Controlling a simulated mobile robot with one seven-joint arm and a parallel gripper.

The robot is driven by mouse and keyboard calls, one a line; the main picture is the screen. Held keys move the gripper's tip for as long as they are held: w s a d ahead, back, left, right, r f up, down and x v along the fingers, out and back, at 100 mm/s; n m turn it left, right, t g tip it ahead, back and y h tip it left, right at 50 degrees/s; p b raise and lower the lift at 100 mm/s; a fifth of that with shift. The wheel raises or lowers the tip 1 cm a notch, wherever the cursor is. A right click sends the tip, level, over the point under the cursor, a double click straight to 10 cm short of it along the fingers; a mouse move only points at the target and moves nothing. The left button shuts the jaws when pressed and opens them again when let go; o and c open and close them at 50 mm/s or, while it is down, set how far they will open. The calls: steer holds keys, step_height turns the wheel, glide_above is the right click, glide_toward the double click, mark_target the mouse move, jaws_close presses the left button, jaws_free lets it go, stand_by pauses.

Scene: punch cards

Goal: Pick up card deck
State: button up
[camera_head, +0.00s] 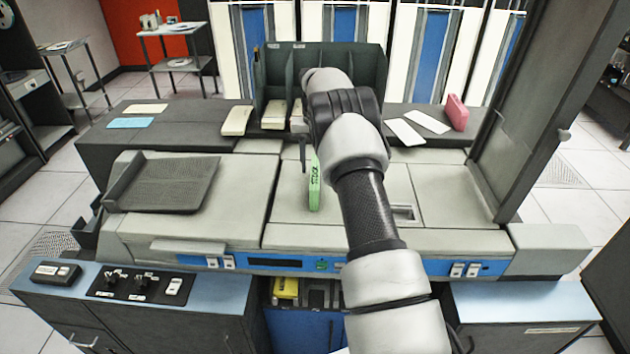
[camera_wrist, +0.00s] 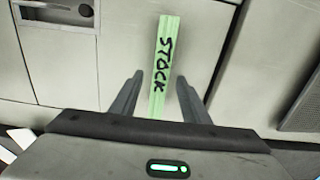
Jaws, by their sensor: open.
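A green card deck (camera_head: 314,183) marked "STOCK" stands on the light grey top of the card machine (camera_head: 287,217), left of my arm in the head view. In the wrist view the deck (camera_wrist: 165,65) lies lengthwise ahead, its near end between my two fingers. My gripper (camera_wrist: 158,82) is open, one finger on each side of the deck with a gap to both. In the head view my gripper is mostly hidden behind my arm, with one dark finger showing beside the deck. I cannot tell how far the fingertips are above the machine top.
A dark tilted tray (camera_head: 165,184) is at left. A tall dark panel (camera_head: 540,100) rises at right.

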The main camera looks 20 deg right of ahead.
mark_target(315, 170)
step_height(315, 170, down, 3)
steer(key=shift+r, duration=0.1)
jaws_close()
